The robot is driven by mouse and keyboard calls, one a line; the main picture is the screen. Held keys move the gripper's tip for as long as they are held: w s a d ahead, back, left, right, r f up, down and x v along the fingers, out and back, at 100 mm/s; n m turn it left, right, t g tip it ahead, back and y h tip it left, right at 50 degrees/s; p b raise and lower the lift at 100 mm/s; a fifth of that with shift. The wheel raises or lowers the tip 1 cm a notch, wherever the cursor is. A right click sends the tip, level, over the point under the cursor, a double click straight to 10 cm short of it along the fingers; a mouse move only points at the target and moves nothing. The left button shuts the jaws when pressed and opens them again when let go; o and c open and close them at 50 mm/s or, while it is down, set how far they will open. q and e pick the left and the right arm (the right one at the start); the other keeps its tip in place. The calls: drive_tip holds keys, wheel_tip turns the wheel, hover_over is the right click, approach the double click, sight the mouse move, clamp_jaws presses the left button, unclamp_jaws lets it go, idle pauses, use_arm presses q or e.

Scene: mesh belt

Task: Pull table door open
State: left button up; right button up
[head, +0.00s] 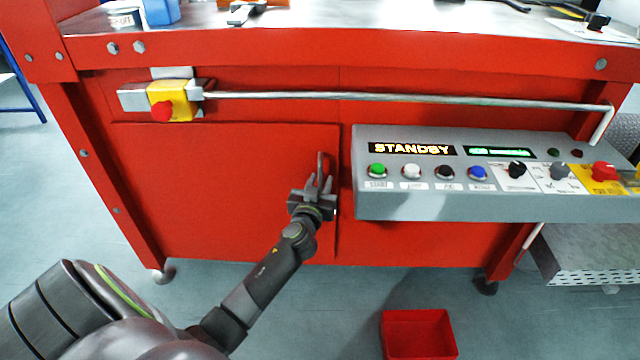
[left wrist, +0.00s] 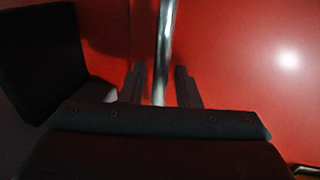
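The red table door (head: 220,190) fills the left part of the table front under the top rail. Its slim metal handle (head: 321,163) stands upright near the door's right edge. It also shows in the left wrist view as a shiny bar (left wrist: 163,45). My left gripper (head: 318,184) is at the handle's lower part. In the left wrist view its two dark fingers (left wrist: 160,84) are apart, one on each side of the handle, with gaps showing. The door looks shut or nearly so; a dark seam runs along its right edge. My right gripper is not in view.
A grey control panel (head: 490,208) with buttons and a STANDBY display juts out right of the handle. A metal rail (head: 400,97) and a yellow switch box (head: 178,98) sit above the door. A red bin (head: 418,335) stands on the floor; the floor left of it looks clear.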

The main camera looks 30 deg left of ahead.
use_arm(q)
drive_tip(key=shift+w, duration=0.1)
clamp_jaws()
idle(0.5)
